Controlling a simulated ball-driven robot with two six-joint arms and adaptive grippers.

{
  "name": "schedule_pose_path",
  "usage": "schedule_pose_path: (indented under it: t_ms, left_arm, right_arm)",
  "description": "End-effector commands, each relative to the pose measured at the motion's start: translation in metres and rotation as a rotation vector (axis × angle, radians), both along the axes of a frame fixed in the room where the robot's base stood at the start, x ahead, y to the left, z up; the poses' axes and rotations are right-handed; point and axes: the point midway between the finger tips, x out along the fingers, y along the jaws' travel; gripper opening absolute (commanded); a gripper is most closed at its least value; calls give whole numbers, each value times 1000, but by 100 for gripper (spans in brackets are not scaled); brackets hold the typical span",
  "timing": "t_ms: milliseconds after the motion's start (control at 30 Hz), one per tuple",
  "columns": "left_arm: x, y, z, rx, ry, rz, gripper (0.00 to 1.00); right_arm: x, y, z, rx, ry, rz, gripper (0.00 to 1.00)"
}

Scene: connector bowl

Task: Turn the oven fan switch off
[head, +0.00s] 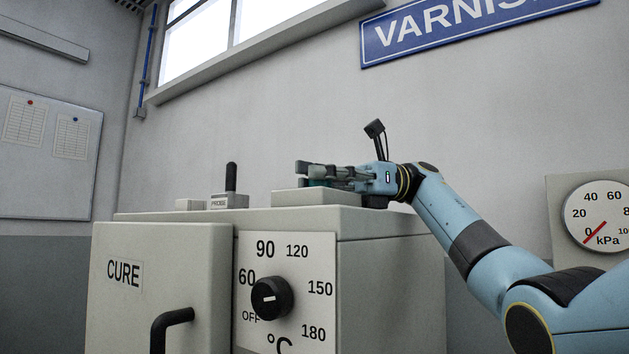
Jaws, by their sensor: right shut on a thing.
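The oven (390,280) is a pale grey cabinet with a door marked CURE. A low grey block (300,197) sits on its top. My right gripper (312,174) is over this block, its fingers pointing left, shut on a small teal thing (319,183). The fingers hide most of this thing, so I cannot tell its shape or its position as a switch. No label for a fan shows. My left gripper is not in view.
A box labelled PROBE (229,202) with an upright black lever (231,177) stands left of the block, beside a small pale box (190,204). The oven front has a black temperature knob (271,298) and a black door handle (170,328). A kPa gauge (603,213) is at right.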

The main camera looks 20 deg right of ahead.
Motion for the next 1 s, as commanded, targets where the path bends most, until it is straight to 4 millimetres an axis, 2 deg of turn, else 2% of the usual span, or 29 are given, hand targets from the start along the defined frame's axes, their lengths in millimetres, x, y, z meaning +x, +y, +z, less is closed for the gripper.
schedule_pose_path:
  t_ms: [367, 400, 633, 867, 1000]
  left_arm:
    - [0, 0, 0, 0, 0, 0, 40]
    - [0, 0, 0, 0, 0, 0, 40]
    - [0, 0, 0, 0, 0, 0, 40]
    - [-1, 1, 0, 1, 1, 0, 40]
    - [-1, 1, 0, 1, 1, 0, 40]
  right_arm:
    - [0, -2, 0, -2, 2, -1, 0]
    - [1, -2, 0, -2, 2, -1, 27]
    - [0, -1, 0, -1, 1, 0, 55]
    - [0, -1, 0, 0, 0, 1, 55]
    - [3, -11, 0, 0, 2, 0, 55]
